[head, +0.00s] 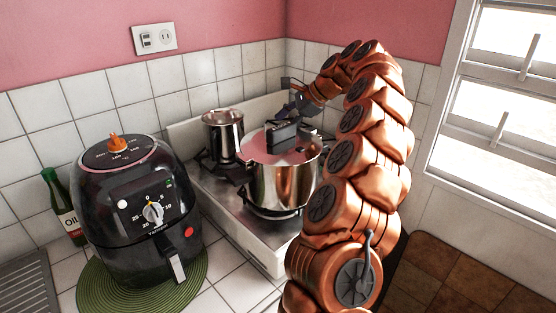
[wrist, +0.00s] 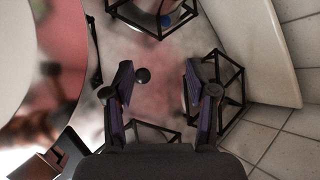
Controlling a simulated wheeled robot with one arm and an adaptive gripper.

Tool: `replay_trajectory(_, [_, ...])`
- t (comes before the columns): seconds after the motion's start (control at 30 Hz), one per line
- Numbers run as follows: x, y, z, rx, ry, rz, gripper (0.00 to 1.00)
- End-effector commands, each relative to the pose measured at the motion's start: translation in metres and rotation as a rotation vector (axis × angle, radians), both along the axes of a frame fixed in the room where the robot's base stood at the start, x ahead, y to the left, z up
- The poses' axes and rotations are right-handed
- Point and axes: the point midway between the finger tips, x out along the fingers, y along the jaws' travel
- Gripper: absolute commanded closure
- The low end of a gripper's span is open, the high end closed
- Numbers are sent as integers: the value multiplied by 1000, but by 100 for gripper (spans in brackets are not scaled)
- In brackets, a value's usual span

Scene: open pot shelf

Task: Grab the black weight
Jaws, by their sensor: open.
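In the wrist view, my gripper (wrist: 158,82) is open, with its two dark fingers apart. Nothing is held. In the head view, the end of my arm is behind and above the large steel pot, near the wall corner.
The large steel pot (head: 283,185) stands on the stove (head: 236,222), with a smaller steel pot (head: 222,136) to its left. Black burner grates (wrist: 228,85) surround the fingers in the wrist view. A black air fryer (head: 138,205) and an oil bottle (head: 66,208) stand left.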

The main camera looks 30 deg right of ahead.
Motion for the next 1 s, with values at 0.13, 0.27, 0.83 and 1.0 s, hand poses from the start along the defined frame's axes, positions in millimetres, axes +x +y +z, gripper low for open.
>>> replay_trajectory(0.13, [-6, -23, -28, 141, 98, -106, 43])
replay_trajectory(0.27, [-14, -38, -49, 239, 173, -185, 43])
replay_trajectory(0.83, [-17, -42, -81, 336, 255, -266, 43])
replay_trajectory(1.0, [-13, -37, -88, 335, 255, -264, 43])
